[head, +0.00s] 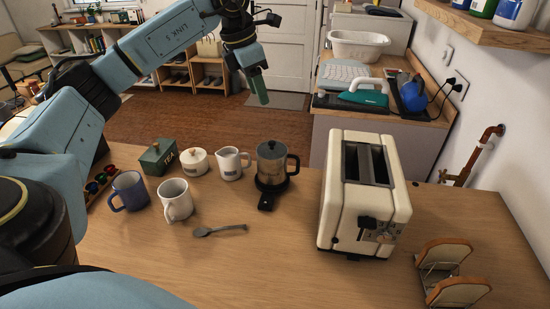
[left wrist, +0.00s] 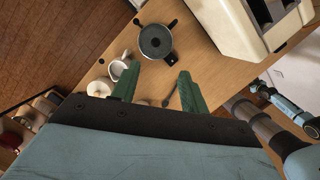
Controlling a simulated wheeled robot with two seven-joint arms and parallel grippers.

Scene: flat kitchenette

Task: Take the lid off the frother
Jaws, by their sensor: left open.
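The frother (head: 272,172) is a steel jug with a dark handle on its right, standing upright on a black base on the wooden counter. Its dark lid (head: 271,149) is on top. In the left wrist view the lid (left wrist: 156,41) shows from above as a round dark disc with a small knob. My left gripper (head: 259,92) hangs in the air above and beyond the frother, apart from it. In the left wrist view its two green fingers (left wrist: 158,82) are spread and empty.
A cream toaster (head: 350,215) stands right of the frother. Left of it are a white jug (head: 230,164), a white lidded pot (head: 195,161), a green tea tin (head: 158,157) and two mugs (head: 177,200). A spoon (head: 218,230) lies in front. A toast rack (head: 440,262) is far right.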

